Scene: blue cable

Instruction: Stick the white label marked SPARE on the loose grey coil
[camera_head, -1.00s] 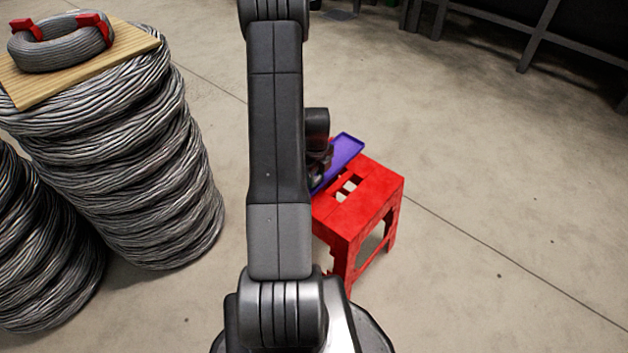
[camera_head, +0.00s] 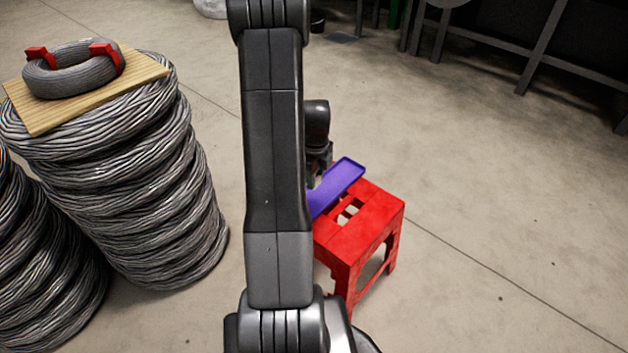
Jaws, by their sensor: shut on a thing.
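The loose grey coil (camera_head: 72,74) lies flat on a wooden board on top of a tall cable stack at the upper left, with two red clips on it. My gripper (camera_head: 315,172) is mostly hidden behind my own arm, at the left edge of the purple tray. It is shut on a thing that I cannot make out. No white label with SPARE shows in this view. My gripper is well to the right of the coil and apart from it.
The purple tray (camera_head: 336,186) lies on the red stool (camera_head: 372,212). The wooden board (camera_head: 38,118) tops the near cable stack (camera_head: 160,190); a second stack (camera_head: 45,275) stands at the left edge. Dark metal racks stand at the upper right. The floor at right is clear.

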